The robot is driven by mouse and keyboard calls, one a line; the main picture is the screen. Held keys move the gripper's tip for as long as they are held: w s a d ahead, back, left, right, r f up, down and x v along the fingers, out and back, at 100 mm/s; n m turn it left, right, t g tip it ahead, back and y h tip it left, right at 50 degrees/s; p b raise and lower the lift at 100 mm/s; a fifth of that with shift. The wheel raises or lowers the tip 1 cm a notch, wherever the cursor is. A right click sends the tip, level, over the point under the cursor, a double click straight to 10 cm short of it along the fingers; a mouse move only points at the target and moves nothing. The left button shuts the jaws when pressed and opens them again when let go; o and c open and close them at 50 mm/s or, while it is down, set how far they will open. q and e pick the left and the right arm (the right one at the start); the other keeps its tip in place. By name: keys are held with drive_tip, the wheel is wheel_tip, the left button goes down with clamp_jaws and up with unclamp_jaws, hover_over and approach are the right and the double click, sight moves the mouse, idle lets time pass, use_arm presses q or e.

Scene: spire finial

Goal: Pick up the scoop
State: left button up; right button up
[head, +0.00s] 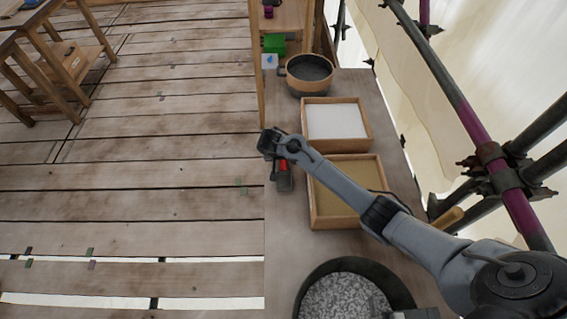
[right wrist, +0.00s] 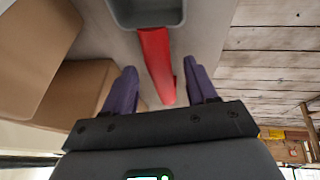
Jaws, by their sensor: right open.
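The scoop has a red handle (right wrist: 156,62) and a grey scoop head (right wrist: 146,12). It lies on the narrow bench; in the head view its grey head (head: 284,184) shows near the bench's left edge, with a bit of red beside my gripper. My right gripper (right wrist: 160,70) is open, with one purple finger on each side of the handle in the right wrist view. I cannot tell whether the fingers touch it. In the head view my right gripper (head: 274,148) hides part of the handle. My left gripper is not in view.
A wooden tray of white material (head: 336,121) and one of tan material (head: 349,187) sit right of the scoop. A dark tub (head: 310,284) of grey grit stands nearer, and a round pan (head: 309,75) farther back. Scaffold poles (head: 465,115) run along the right.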

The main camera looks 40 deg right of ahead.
drive_tip(key=shift+w+d+f, duration=0.1)
drive_tip(key=shift+w+f, duration=0.05)
drive_tip(key=shift+f, duration=0.2)
clamp_jaws()
